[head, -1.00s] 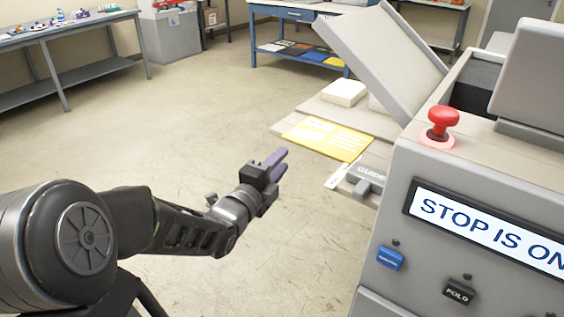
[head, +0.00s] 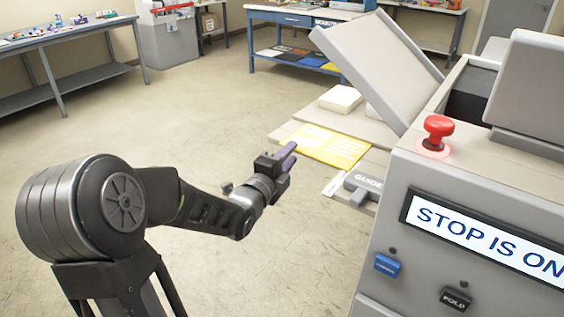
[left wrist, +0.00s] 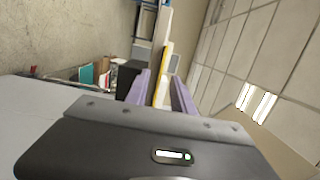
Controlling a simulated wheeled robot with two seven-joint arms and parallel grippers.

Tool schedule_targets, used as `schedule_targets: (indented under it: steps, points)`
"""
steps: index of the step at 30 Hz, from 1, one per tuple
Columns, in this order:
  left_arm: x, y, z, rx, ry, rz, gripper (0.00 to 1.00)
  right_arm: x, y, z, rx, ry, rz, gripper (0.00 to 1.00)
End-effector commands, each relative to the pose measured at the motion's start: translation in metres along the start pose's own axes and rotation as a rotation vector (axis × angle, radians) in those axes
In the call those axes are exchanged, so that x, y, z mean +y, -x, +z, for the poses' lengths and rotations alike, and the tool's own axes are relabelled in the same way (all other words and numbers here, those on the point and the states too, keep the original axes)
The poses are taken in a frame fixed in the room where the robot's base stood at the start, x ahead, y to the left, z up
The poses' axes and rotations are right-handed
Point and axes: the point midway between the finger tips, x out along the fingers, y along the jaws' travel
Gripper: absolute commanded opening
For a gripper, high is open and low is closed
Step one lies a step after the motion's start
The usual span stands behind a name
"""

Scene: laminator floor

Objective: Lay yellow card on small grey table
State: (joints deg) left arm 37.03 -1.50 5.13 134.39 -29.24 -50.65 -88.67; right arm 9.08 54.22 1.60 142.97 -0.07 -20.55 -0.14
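The yellow card (head: 330,146) with pale printing lies flat on a pale shelf (head: 283,133) at the machine's left side. My left gripper (head: 289,155) has purple fingers and is just left of the card's near edge in the head view, apparently not touching it. In the left wrist view its fingers (left wrist: 160,92) are spread, with the yellow card (left wrist: 166,62) edge-on between and beyond them. I cannot pick out a small grey table with certainty; a long grey bench (head: 75,60) stands at the far left. My right gripper is not in view.
The grey machine (head: 440,200) fills the right, with a red stop button (head: 436,132), a STOP IS ON display (head: 490,240) and a raised lid (head: 378,65). A GUIDE block (head: 364,186) is near the card. A white stack (head: 341,98) sits behind it. Floor at left is clear.

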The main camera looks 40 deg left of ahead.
Motion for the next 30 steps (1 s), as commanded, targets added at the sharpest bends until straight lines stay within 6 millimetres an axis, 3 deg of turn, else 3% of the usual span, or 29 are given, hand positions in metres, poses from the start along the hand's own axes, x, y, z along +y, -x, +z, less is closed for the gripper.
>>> schedule_targets:
  steps: [4, 13, 24, 30]
  points:
    - [0.0005, -0.0104, -0.0006, 0.001, 0.001, 0.001, 0.29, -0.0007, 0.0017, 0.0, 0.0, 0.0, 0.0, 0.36]
    - [0.0004, -0.0121, -0.0003, 0.0, 0.001, 0.001, 0.29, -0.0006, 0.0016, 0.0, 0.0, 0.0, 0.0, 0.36]
    - [0.0004, -0.0119, -0.0003, 0.0, 0.001, 0.001, 0.0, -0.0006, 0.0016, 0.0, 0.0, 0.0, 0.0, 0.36]
    - [0.0005, -0.0118, -0.0003, 0.0, 0.001, 0.001, 0.0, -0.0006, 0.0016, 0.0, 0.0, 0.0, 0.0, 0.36]
